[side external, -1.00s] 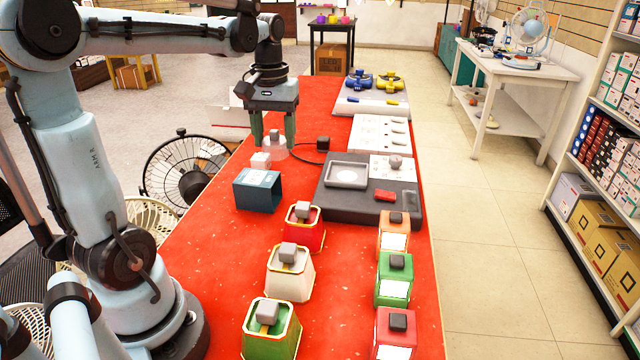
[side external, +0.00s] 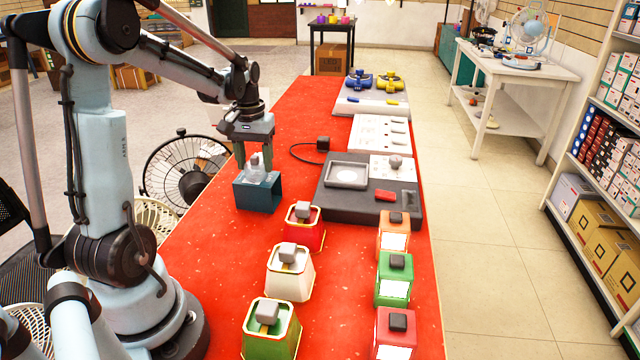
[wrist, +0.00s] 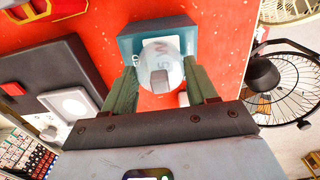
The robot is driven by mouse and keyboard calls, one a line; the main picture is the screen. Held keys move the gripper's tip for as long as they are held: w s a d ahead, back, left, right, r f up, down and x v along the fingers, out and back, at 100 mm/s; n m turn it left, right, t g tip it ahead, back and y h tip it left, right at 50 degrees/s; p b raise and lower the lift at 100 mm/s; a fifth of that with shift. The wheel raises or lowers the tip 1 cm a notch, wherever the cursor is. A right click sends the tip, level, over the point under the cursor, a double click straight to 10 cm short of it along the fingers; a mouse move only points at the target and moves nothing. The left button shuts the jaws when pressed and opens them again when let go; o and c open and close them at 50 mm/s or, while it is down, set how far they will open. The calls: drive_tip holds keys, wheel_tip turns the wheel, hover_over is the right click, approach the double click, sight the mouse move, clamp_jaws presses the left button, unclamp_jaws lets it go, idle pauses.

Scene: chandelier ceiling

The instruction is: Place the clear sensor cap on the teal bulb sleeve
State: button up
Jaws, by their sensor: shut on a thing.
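The clear sensor cap (side external: 254,168), a see-through dome with a grey knob, is between the fingers of my gripper (side external: 254,160), which is shut on it. The teal bulb sleeve (side external: 259,194) is a box-like piece on the red table, directly below the cap. I cannot tell whether the cap touches the sleeve. A small white piece (wrist: 183,99) shows beside the right finger, mostly hidden.
A dark grey station (side external: 340,205) with a white round plate lies right of the sleeve. Red, white and green pots (side external: 290,272) stand in front. A black fan (side external: 186,178) stands beside the table's left edge. A black cable with a plug (side external: 323,144) lies behind.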

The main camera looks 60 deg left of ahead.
sight(254, 156)
drive_tip(key=shift+f, duration=0.2)
drive_tip(key=o, duration=1)
drive_tip(key=shift+r, duration=0.1)
wheel_tip(254, 156, up, 12)
drive_tip(key=d+f+m+t, duration=0.2)
drive_tip(key=d+m, duration=0.1)
drive_tip(key=d, duration=0.5)
drive_tip(key=s+d+f+m+t, duration=0.1)
drive_tip(key=d+f+m+t, duration=0.1)
drive_tip(key=d, duration=0.6)
drive_tip(key=d+f+m+t, duration=0.3)
drive_tip(key=d+m, duration=0.1)
drive_tip(key=d, duration=0.5)
drive_tip(key=shift+s+f, duration=0.15)
drive_tip(key=shift+s, duration=0.1)
drive_tip(key=shift+o, duration=0.5)
drive_tip(key=shift+a, duration=0.1)
